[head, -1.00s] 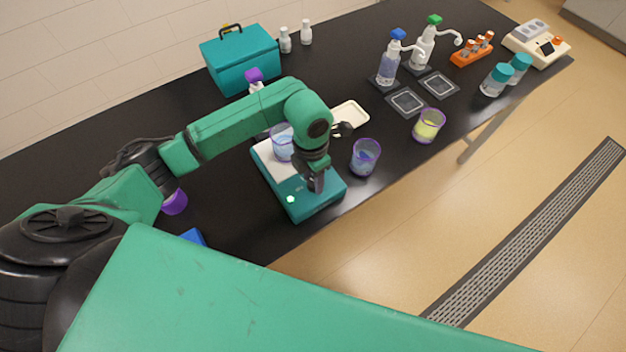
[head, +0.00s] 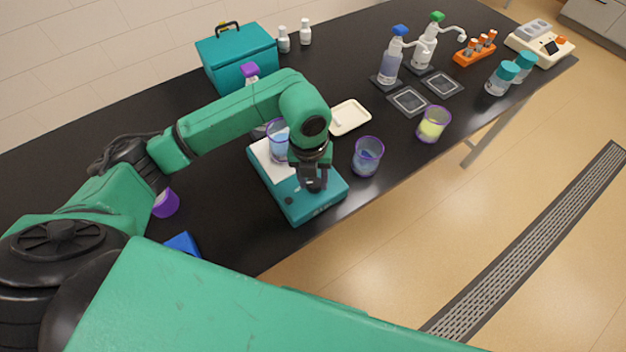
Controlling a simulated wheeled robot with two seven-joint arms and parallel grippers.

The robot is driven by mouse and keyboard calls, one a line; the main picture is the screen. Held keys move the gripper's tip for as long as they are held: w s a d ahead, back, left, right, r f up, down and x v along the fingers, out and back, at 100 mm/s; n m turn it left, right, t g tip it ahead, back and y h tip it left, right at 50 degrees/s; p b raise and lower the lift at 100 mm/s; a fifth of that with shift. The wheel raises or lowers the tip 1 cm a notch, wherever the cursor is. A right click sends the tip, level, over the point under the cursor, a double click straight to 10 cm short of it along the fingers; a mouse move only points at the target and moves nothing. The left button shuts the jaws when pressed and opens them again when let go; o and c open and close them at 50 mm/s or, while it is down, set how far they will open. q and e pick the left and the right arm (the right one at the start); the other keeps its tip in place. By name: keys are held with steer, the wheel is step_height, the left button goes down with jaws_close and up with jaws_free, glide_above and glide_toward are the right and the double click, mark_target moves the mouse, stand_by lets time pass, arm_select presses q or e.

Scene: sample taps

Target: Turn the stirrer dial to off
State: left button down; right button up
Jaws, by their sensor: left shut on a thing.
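The stirrer (head: 277,196) is a teal box with a white top plate near the table's front edge. A purple-rimmed beaker with blue liquid (head: 278,147) stands on the plate, partly behind my arm. A small round indicator (head: 289,201) on the stirrer's front part is dark. My left gripper (head: 314,187) points down at the right of that front part and is shut on the dial, which its fingers hide. I cannot read the dial's setting. My right gripper is not in view.
A beaker with blue liquid (head: 367,157) stands close right of the stirrer, and one with yellow liquid (head: 433,125) farther right. A cream tray (head: 349,118) lies behind. Pump bottles, an orange rack (head: 474,52) and a teal case (head: 237,59) stand farther back.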

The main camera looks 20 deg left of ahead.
arm_select(q)
steer(key=shift+w+r+n, duration=0.1)
steer(key=shift+n, duration=0.5)
steer(key=shift+c, duration=1.9)
jaws_free()
steer(key=r, duration=0.2)
steer(key=r+b, duration=0.1)
steer(key=r, duration=0.2)
steer(key=r+b, duration=0.1)
steer(key=r, duration=0.2)
steer(key=shift+a+r, duration=0.1)
steer(key=shift+a, duration=0.15)
step_height(320, 180, up, 6)
glide_above(311, 182)
steer(key=shift+a+r, duration=0.15)
